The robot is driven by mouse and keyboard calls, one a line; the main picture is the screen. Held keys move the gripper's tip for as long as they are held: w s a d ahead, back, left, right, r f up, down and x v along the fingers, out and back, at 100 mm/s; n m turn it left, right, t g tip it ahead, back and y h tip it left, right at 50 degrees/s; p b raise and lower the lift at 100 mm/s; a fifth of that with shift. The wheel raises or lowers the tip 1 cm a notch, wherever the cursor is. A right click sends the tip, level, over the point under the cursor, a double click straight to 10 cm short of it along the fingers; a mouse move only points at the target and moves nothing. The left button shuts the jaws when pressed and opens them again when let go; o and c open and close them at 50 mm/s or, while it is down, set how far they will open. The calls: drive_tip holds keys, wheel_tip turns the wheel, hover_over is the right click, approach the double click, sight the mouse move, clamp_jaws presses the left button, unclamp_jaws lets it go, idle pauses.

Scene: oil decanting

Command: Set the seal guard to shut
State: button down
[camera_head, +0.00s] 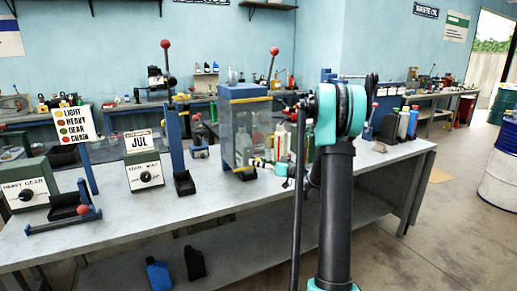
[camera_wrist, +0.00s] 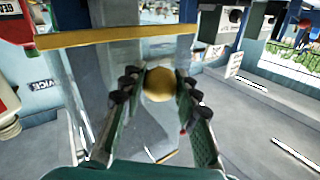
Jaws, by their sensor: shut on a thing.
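The seal guard (camera_wrist: 95,75) appears to be a clear panel with a yellow edge bar across its top in the wrist view. In the head view it seems to be the clear front of a blue cabinet-like station (camera_head: 243,92) on the bench. A round yellow-tan knob (camera_wrist: 159,84) sits between the fingers of my gripper (camera_wrist: 158,92) in the wrist view. My gripper is shut on this knob, with a finger on each side. In the head view my arm stands in front of the bench and the fingers are hard to make out.
The grey bench (camera_head: 130,219) carries a month sign box (camera_head: 143,161), a heavy-gear box (camera_head: 27,185) and a colour-key sign (camera_head: 73,127). Bottles (camera_head: 405,122) stand right of my arm. A red ball-topped lever (camera_head: 274,51) rises beside the station. A drum (camera_head: 505,165) stands far right.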

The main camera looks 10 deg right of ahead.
drive_tip(key=shift+f, duration=3.15)
drive_tip(key=c, duration=1.4)
unclamp_jaws()
drive_tip(key=v, duration=1.2)
drive_tip(key=shift+s, duration=0.1)
